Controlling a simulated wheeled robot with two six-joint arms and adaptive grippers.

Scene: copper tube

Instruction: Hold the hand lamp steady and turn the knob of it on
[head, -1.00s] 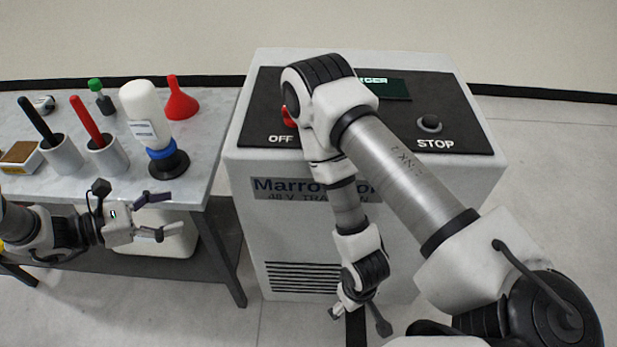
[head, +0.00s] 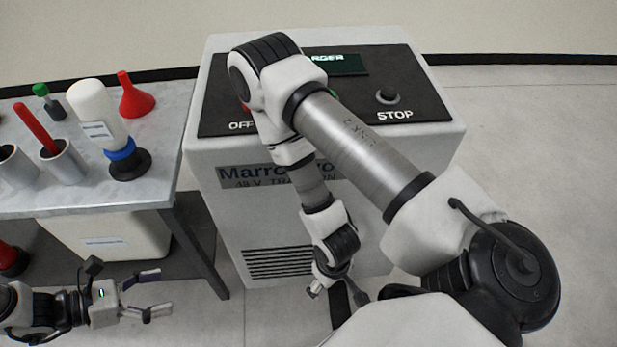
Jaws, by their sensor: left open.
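I cannot make out a hand lamp in the head view. My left gripper (head: 164,292) is at the lower left, with its two fingers apart and nothing between them. It is in front of the workbench, below the level of its top. My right gripper (head: 318,289) hangs low in front of the white charger cabinet (head: 377,238), foreshortened and pointing down. Its fingers do not show clearly enough to judge. The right arm covers part of the charger's panel. A red part (head: 246,106) near the OFF label is mostly hidden behind it.
The workbench (head: 60,200) on the left holds a white bottle (head: 98,108), a red funnel (head: 135,96), a green-capped bottle (head: 47,100) and cups with a red handle (head: 37,128). A white bin (head: 138,237) stands beneath. The floor right of the charger is clear.

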